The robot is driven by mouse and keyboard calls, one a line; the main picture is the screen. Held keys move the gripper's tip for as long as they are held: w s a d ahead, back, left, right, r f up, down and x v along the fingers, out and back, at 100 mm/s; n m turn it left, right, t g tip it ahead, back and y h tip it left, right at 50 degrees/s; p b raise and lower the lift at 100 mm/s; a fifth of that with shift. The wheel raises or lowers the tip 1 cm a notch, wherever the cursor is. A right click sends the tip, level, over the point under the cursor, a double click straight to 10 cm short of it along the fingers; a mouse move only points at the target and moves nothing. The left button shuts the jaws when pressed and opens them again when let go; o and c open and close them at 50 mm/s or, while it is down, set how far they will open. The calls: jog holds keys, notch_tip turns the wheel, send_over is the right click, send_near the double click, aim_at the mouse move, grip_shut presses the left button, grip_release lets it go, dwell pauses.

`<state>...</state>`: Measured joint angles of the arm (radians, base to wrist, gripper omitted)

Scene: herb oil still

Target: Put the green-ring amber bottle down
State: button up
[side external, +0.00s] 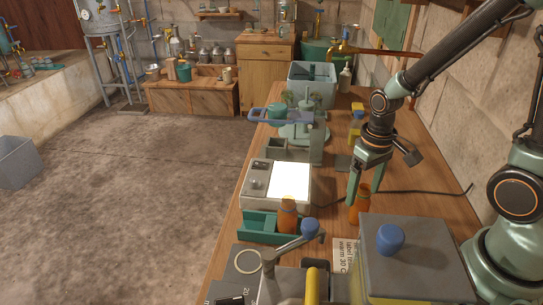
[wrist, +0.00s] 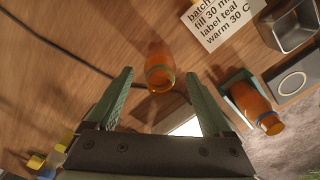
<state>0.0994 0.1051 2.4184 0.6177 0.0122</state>
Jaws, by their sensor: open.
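An amber bottle (side external: 358,210) stands upright on the wooden bench, right of the light panel. In the wrist view this bottle (wrist: 160,65) lies between and slightly beyond the fingertips, with a greenish ring near its mouth. My gripper (side external: 364,192) is open just above and around the bottle's upper part; in the wrist view my gripper (wrist: 159,76) shows gaps on both sides of it.
A lit white panel (side external: 289,180) sits left of the bottle. A grey box with a blue knob (side external: 390,240) stands close in front. A printed card (wrist: 222,20) lies nearby. A black cable (side external: 425,191) crosses the bench behind. Some bare wood surrounds the bottle.

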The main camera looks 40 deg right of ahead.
notch_tip(320, 180, up, 8)
jog(key=shift+w+f, duration=0.1)
jog(key=shift+f, duration=0.1)
notch_tip(320, 180, up, 9)
jog(key=a+n+t, duration=0.1)
jog(key=a+t, duration=0.1)
jog(key=t, duration=0.3)
jog(key=shift+a+r, duration=0.15)
jog(key=shift+a, duration=0.1)
jog(key=shift+o, duration=0.5)
jog(key=shift+a+r+t, duration=0.15)
jog(key=shift+r+t, duration=0.15)
jog(key=shift+r, duration=0.2)
